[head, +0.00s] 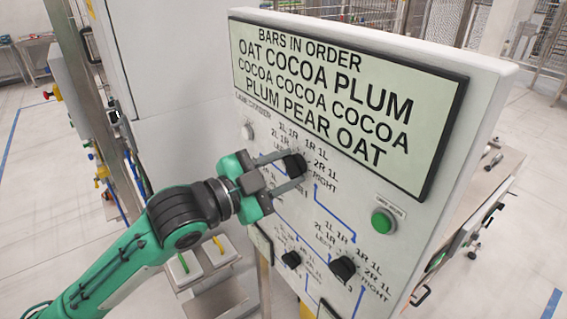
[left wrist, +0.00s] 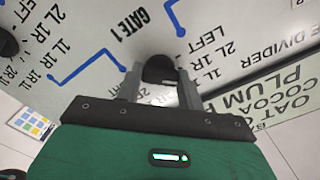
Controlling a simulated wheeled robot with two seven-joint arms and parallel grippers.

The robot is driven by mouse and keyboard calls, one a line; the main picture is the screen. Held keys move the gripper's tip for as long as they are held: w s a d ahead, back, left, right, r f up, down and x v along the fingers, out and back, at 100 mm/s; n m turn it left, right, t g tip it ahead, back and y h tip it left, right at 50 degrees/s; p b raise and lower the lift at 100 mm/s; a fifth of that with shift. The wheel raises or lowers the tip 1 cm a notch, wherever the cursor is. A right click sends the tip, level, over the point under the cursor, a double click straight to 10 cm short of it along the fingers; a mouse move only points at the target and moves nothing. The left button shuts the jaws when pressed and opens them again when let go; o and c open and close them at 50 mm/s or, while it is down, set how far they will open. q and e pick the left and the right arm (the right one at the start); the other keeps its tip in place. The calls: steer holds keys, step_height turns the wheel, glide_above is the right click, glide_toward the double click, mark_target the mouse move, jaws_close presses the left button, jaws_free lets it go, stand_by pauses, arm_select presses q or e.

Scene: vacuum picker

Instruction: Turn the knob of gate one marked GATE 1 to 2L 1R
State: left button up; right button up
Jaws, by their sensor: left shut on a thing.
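The gate one knob (head: 294,164) is a black knob on the upper part of the white upright panel, ringed by printed settings such as 1L 1R, 2R 1L and RIGHT. It also shows in the left wrist view (left wrist: 158,70), with the GATE 1 label (left wrist: 130,22) close by. My left gripper (head: 290,171) reaches in from the left and is shut on this knob, one finger on each side. The gripper and the view angle hide part of the dial, and I cannot tell which setting the knob points at. My right gripper is not in view.
Two other black knobs (head: 342,268) (head: 291,259) sit lower on the panel, joined by blue lines. A green button (head: 383,221) is at the right. A sign (head: 345,100) lists bars in order above. A pale knob (head: 247,132) is at the upper left.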

arm_select(q)
steer(key=shift+n, duration=0.7)
steer(key=o, duration=1)
steer(key=shift+s+a+f, duration=0.15)
steer(key=shift+s+a, duration=0.15)
steer(key=shift+a, duration=0.2)
steer(key=p+v, duration=0.7)
steer(key=v, duration=0.5)
steer(key=shift+s+a+p, duration=0.2)
steer(key=shift+a+p, duration=0.05)
steer(key=shift+p, duration=0.15)
